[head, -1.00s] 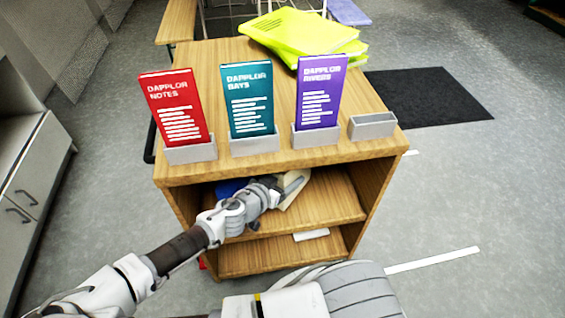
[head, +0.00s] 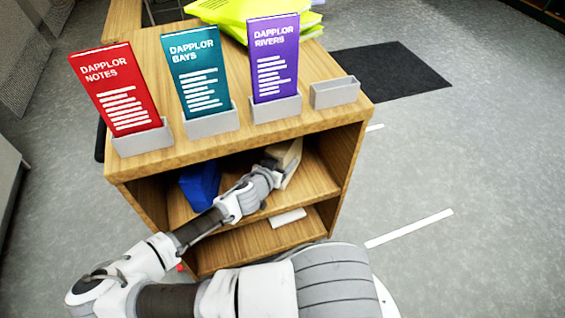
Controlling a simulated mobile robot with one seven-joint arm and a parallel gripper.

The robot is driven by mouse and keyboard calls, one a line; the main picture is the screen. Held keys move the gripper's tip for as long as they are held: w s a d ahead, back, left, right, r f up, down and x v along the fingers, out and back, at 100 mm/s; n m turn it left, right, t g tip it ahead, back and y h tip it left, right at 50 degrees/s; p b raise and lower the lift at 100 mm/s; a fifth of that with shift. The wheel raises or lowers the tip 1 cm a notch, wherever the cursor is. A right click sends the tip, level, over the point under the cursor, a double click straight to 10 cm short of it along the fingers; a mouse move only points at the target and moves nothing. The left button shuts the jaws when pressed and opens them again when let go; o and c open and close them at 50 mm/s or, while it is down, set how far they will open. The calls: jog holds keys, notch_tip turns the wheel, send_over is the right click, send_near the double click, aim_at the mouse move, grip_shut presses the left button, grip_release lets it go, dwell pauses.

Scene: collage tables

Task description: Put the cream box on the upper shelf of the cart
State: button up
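The cream box (head: 285,152) is inside the upper shelf compartment of the wooden cart (head: 240,141), toward its right side. It looks tilted and is partly hidden by my gripper. My gripper (head: 277,168) reaches into this compartment from the front left, with its fingers at the box. The fingers are small and partly hidden, so I cannot tell whether they are closed on the box. I also cannot tell whether the box touches the upper shelf board (head: 315,178).
A blue object (head: 200,184) sits on the upper shelf to the left. A white item (head: 288,217) lies on the lower shelf. The cart top holds red (head: 118,90), teal (head: 197,75) and purple (head: 274,60) booklets in holders, an empty holder (head: 335,92) and yellow-green folders (head: 240,12).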

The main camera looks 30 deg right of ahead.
jog(key=shift+f, duration=0.15)
jog(key=o, duration=1.5)
